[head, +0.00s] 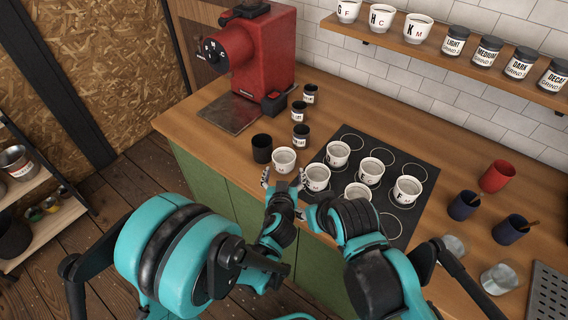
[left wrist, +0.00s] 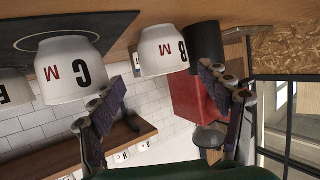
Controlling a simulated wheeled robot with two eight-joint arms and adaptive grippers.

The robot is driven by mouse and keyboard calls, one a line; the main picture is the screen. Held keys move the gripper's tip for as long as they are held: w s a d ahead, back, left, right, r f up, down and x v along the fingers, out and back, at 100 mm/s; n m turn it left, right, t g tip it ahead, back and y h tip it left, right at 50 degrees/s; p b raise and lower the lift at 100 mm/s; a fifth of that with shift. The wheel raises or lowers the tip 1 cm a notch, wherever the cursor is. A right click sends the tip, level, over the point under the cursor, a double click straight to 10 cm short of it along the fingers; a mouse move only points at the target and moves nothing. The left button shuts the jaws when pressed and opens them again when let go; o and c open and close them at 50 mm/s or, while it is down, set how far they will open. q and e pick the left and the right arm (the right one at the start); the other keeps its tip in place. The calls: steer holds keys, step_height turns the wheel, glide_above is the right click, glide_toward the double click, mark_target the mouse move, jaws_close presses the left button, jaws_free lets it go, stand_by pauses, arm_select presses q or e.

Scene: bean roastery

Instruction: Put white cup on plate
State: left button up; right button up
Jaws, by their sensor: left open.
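A white cup (head: 284,160) stands on the wooden counter left of a black mat with white ring outlines (head: 405,222), which may be the plate. My left gripper (head: 284,178) is open and empty on the near side of this cup. In the left wrist view, which is upside down, the cup (left wrist: 163,52) with red and black letters shows beyond and between the open fingers (left wrist: 160,76). Several lettered white cups stand on the mat, one of them (head: 316,177) close to the gripper. My right arm crosses the mat's near edge, and its jaws cannot be made out.
A black cup (head: 262,148) stands just left of the white cup. Small dark jars (head: 300,136) and a red machine (head: 252,55) are behind. Red (head: 496,176) and dark blue cups (head: 463,205) stand at the right. A wall shelf (head: 460,55) holds cups and jars.

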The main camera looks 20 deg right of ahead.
mark_target(283, 166)
arm_select(q)
steer(key=x, duration=0.2)
steer(key=b+x, duration=0.1)
steer(key=x, duration=0.1)
steer(key=b+x, duration=0.1)
steer(key=x, duration=0.1)
steer(key=shift+w+a+f, duration=0.15)
steer(key=shift+a+f, duration=0.05)
steer(key=shift+f, duration=0.2)
steer(key=shift+w+d, duration=0.15)
steer(key=shift+w, duration=0.25)
steer(key=shift+s, duration=0.1)
steer(key=c, duration=1.2)
steer(key=shift+r, duration=0.1)
